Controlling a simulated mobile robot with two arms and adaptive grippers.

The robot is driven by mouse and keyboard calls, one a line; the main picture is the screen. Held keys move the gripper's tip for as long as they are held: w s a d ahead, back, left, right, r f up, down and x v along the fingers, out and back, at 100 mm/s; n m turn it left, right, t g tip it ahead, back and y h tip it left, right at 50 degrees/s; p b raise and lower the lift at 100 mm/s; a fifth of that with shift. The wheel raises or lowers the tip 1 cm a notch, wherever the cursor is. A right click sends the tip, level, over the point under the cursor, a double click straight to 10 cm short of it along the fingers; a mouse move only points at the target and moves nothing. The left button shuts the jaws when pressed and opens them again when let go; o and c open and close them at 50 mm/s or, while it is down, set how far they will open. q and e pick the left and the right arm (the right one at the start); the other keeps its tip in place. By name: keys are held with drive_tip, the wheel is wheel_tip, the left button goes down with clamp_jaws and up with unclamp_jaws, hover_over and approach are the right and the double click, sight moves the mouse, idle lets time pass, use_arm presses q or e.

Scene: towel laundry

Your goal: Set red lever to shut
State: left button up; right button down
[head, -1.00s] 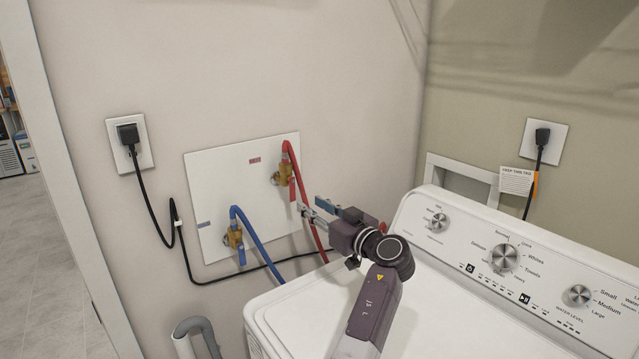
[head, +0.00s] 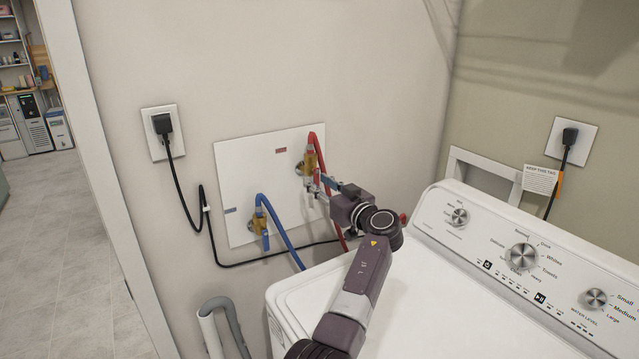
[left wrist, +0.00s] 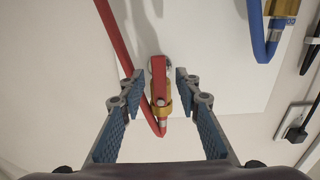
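The red lever (left wrist: 158,78) shows in the left wrist view, in front of the brass valve (left wrist: 161,108) and in line with it. In the head view the brass valve (head: 311,160) is on the white wall panel, and the lever is largely hidden by my fingers. My left gripper (head: 320,186) is at the lever, just below the valve body. In the left wrist view its two blue-padded fingers (left wrist: 158,88) are open, one on each side of the lever, with gaps visible. My right gripper is not in view.
The red hose (left wrist: 120,52) runs close beside the left finger. The washer (head: 460,285) stands below my left arm. A black cord (head: 190,205) hangs along the wall.

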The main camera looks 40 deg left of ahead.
use_arm(q)
clamp_jaws()
drive_tip(key=shift+s+f+m+b, duration=0.15)
drive_tip(key=shift+m+b, duration=0.4)
drive_tip(key=shift+m, duration=0.35)
drive_tip(key=shift+s+a+r+m+p, duration=0.15)
drive_tip(key=shift+s+r+m+p, duration=0.55)
drive_tip(key=shift+m, duration=2)
drive_tip(key=shift+s+a+r+m+p, duration=0.15)
drive_tip(key=shift+r+m+p, duration=0.3)
drive_tip(key=shift+m+p, duration=1.5)
drive_tip(key=shift+s+a+r+m+p, duration=0.1)
drive_tip(key=shift+s+r+m, duration=0.4)
drive_tip(key=shift+m, duration=2.95)
drive_tip(key=shift+w, duration=0.1)
